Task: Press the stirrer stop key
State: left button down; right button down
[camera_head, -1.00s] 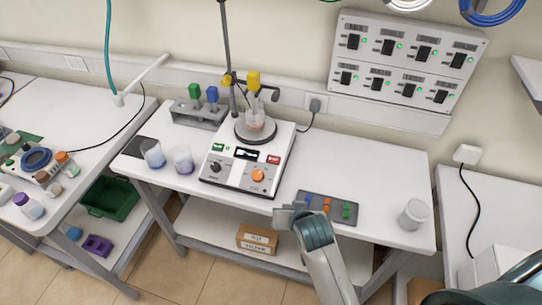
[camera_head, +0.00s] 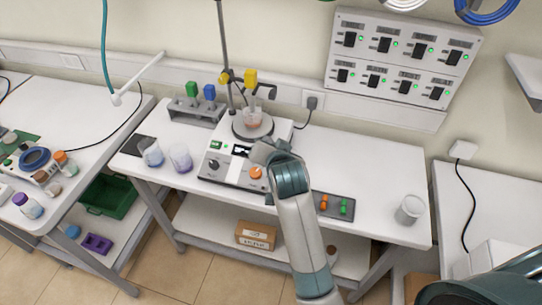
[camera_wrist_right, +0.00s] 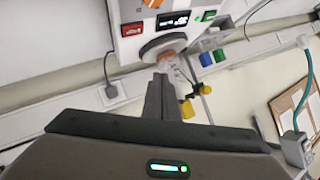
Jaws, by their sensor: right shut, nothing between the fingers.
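The white stirrer (camera_head: 225,169) stands on the middle bench, with a green key (camera_head: 215,145), a dark display (camera_head: 241,150) and an orange knob (camera_head: 256,172) on its panel. My right gripper (camera_head: 263,151) is shut and empty over the panel's right side. It hides the red key in the head view. In the right wrist view the red key (camera_wrist_right: 132,30) shows left of the display, with the green key (camera_wrist_right: 205,16) to the right. The shut fingers (camera_wrist_right: 160,97) are seen below the round plate (camera_wrist_right: 163,46). Contact with the key cannot be told. My left gripper is not in view.
A beaker (camera_head: 253,119) sits on the stirrer plate beside an upright rod with yellow clamps (camera_head: 250,78). Two beakers (camera_head: 180,158) stand left of the stirrer. A dark tray (camera_head: 333,207) and a cup (camera_head: 409,209) are at the right. Bench between them is clear.

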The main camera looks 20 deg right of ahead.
jog(key=shift+a+f, duration=0.1)
jog(key=f, duration=0.2)
jog(key=w+d+f, duration=0.1)
jog(key=f, duration=0.3)
jog(key=shift+w+d+f+b, duration=0.15)
jog(key=shift+w+b, duration=0.15)
jog(key=shift+w, duration=0.1)
jog(key=shift+w+d+f+b, duration=0.1)
jog(key=shift+w+f+b, duration=0.15)
jog(key=shift+f, duration=0.2)
jog(key=shift+w+d+f+b, duration=0.1)
jog(key=shift+f+b, duration=0.15)
jog(key=shift+f, duration=0.15)
jog(key=shift+f, duration=0.15)
dwell(1.3)
jog(key=shift+w+d+f, duration=0.1)
jog(key=shift+f, duration=0.15)
